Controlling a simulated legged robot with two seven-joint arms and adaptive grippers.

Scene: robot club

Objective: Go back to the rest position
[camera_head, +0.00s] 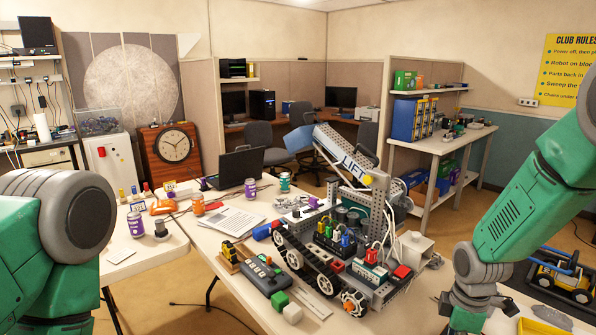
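My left arm (62,220) comes in at the left edge, green with a big grey joint. Its gripper is outside the picture. My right arm (515,215) comes in from the right edge and bends down at a grey joint (480,266) beside the right end of the table. Its lowest visible part is a silver and green section at the bottom edge, and I see no fingers there. The wheeled robot (335,255) with the "LIFT" arm (345,152) stands on the table, left of and apart from my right arm.
The white table (240,320) also holds a remote control (264,276), a green block (279,301), a white block (292,313), several cans and a laptop (236,168). A yellow-framed vehicle (563,275) is at the right. A shelf unit (430,145) stands behind.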

